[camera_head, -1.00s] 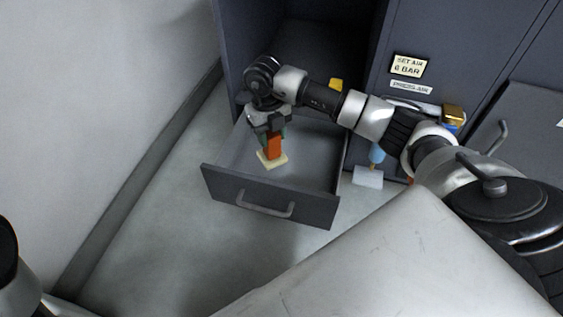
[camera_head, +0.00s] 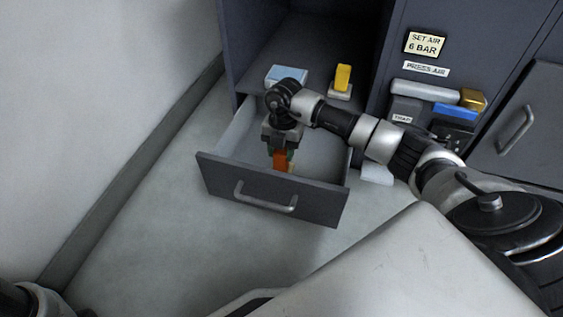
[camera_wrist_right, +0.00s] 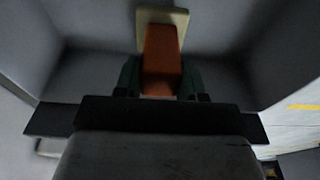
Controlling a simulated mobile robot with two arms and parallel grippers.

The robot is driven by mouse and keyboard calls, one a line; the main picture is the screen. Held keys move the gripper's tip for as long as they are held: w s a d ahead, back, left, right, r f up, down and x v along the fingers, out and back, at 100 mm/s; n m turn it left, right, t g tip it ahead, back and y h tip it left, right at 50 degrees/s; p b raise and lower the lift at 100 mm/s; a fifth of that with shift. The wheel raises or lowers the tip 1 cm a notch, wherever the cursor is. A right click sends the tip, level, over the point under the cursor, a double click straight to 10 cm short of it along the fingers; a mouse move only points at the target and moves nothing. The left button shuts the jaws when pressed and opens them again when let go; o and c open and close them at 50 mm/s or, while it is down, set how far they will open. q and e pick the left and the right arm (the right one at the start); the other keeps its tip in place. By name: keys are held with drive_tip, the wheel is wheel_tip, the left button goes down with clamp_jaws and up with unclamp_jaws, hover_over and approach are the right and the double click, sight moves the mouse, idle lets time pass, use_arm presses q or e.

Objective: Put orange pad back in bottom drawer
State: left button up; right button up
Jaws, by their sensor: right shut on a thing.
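The orange pad (camera_head: 280,160) has an orange block-shaped grip and a cream base. It is upright inside the open bottom drawer (camera_head: 262,200), near its front. In the head view the drawer front hides most of the base. My right gripper (camera_head: 281,154) points down into the drawer and is shut on the orange grip. In the right wrist view the orange pad (camera_wrist_right: 162,55) sits between the green fingers, its cream base beyond them. I cannot tell whether the base touches the drawer floor. My left gripper is out of view.
A light blue pad (camera_head: 287,75) and a yellow-handled pad (camera_head: 342,79) stand on the shelf behind the drawer. A pale block (camera_head: 377,174) lies right of the drawer. Floor (camera_head: 150,230) at left is clear.

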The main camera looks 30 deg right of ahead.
wheel_tip(320, 180, down, 3)
drive_tip(key=shift+r+b, duration=0.1)
drive_tip(key=shift+b, duration=0.7)
drive_tip(key=o, duration=0.9)
